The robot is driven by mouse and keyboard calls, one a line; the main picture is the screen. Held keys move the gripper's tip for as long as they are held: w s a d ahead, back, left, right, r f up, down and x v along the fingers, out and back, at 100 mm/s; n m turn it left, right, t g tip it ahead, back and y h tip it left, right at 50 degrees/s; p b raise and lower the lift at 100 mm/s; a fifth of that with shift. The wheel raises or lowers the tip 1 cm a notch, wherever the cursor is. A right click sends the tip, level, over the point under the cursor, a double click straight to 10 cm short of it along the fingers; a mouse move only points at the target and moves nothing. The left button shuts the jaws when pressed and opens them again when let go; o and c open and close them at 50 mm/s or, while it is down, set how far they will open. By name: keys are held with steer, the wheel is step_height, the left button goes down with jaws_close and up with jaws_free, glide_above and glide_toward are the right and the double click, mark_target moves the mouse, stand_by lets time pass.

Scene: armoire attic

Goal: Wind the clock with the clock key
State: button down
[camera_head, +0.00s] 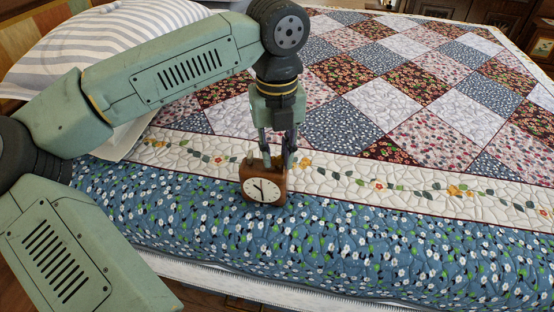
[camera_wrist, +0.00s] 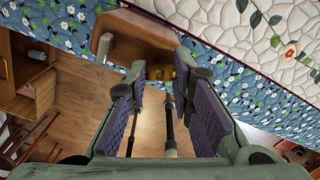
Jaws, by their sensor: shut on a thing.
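The clock (camera_head: 263,190) is a small brown wooden block with a round white face and stands on the blue floral edge of the bed. It shows as a brown body in the wrist view (camera_wrist: 140,50). My gripper (camera_head: 276,160) points down at its top, the right finger partly behind it. In the wrist view, the gripper (camera_wrist: 163,75) has its fingertips close to the clock's near edge. A small brass-coloured piece, seemingly the clock key (camera_wrist: 181,75), sits between the fingertips; its outline is mostly hidden. A brass knob shows on the clock's top left in the head view.
A patchwork quilt (camera_head: 400,90) covers the bed, with clear room behind and right of the clock. A striped pillow (camera_head: 110,45) lies at the left, behind my arm. The bed's front edge is close below the clock, with wooden floor (camera_wrist: 85,95) beyond.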

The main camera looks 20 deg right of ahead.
steer(key=m+b, duration=0.2)
steer(key=m, duration=0.4)
steer(key=m+b, duration=0.1)
steer(key=m, duration=0.5)
steer(key=shift+m, duration=0.4)
steer(key=m, duration=1.2)
steer(key=shift+m, duration=0.3)
steer(key=m, duration=0.3)
steer(key=shift+m, duration=0.3)
steer(key=m, duration=0.3)
steer(key=shift+m+b, duration=0.35)
steer(key=shift+m, duration=0.05)
steer(key=m, duration=1.1)
steer(key=shift+m+p, duration=0.35)
steer(key=shift+m, duration=0.05)
steer(key=m, duration=0.5)
steer(key=shift+m, duration=0.3)
